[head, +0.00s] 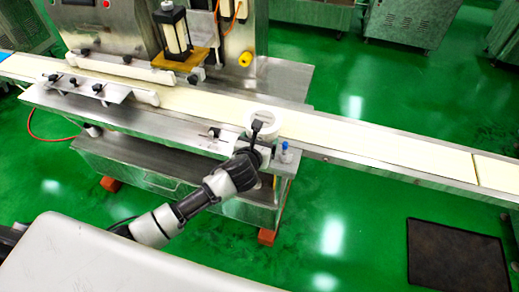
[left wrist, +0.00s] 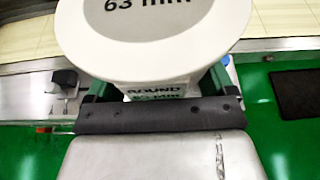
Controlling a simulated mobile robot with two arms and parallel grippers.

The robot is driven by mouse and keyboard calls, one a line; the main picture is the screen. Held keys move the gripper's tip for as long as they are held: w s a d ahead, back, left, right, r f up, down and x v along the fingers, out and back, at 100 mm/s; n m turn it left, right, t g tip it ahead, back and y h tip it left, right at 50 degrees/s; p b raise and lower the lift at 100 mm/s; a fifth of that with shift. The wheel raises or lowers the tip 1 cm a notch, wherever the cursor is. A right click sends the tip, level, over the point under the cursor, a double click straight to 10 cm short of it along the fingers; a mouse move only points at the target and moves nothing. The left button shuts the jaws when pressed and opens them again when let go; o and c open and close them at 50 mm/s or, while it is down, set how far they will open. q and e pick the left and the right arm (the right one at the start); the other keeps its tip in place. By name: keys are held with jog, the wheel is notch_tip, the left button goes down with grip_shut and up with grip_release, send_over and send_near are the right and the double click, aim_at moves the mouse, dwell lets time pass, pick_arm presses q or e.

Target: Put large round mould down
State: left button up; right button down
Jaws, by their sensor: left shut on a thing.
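The large round mould (head: 272,118) is a white round piece with a wide top, over the near part of the cream conveyor belt (head: 350,137). In the left wrist view the mould (left wrist: 150,60) shows a flat disc face marked "63 mm" and a narrower block below marked "ROUND". I cannot tell whether the mould touches the belt. My right gripper is not in view.
The encrusting machine (head: 115,30) stands over the belt at the upper left. A metal guide rail (head: 90,87) with black knobs lies along the belt. A small blue-topped fitting (head: 285,152) is right of my gripper. The belt to the right is clear. A dark mat (head: 455,258) lies on the green floor.

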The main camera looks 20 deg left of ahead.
pick_arm(q)
jog(key=shift+w+a+f, duration=0.1)
jog(key=shift+w+f, duration=0.1)
jog(key=shift+f+b, duration=0.3)
jog(key=shift+f, duration=1.55)
jog(key=shift+f, duration=0.2)
jog(key=o, duration=0.9)
jog(key=shift+s, duration=0.1)
jog(key=shift+r, duration=0.15)
jog(key=shift+s+r, duration=0.1)
jog(key=shift+s, duration=0.1)
jog(key=v, duration=1.1)
jog(key=shift+s+p, duration=0.25)
jog(key=shift+p, duration=0.05)
jog(key=shift+a+r, duration=0.1)
